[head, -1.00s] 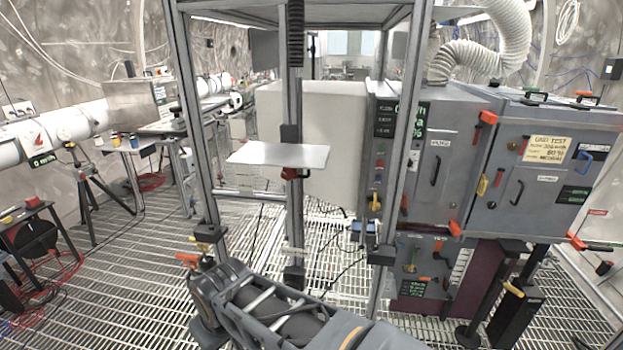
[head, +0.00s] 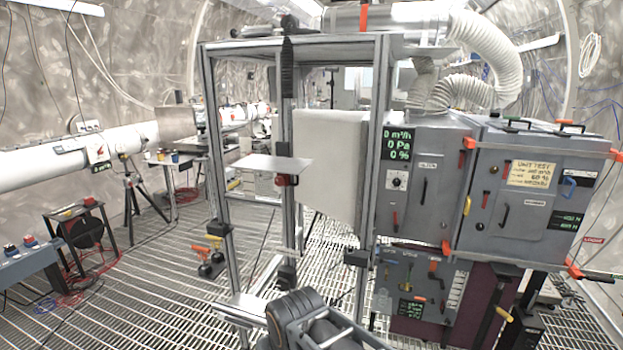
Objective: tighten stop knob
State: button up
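A red knob-like part (head: 287,181) sits on the dark clamp just under a light flat plate (head: 272,164). The plate is carried on a vertical post (head: 287,120) inside an aluminium frame. I cannot tell for certain whether this red part is the stop knob. A link of my arm shows at the bottom centre, below and apart from the plate. My gripper is not in view, so its fingers and anything in them are hidden.
Grey cabinets (head: 430,185) with handles and a ribbed white duct (head: 490,50) stand at right. Frame uprights (head: 213,150) flank the post. An orange-handled part (head: 207,250) hangs at the left upright.

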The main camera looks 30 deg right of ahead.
aim_at(279, 181)
jog(key=z, duration=0.7)
jog(key=i, duration=0.7)
jog(key=u, duration=2.1)
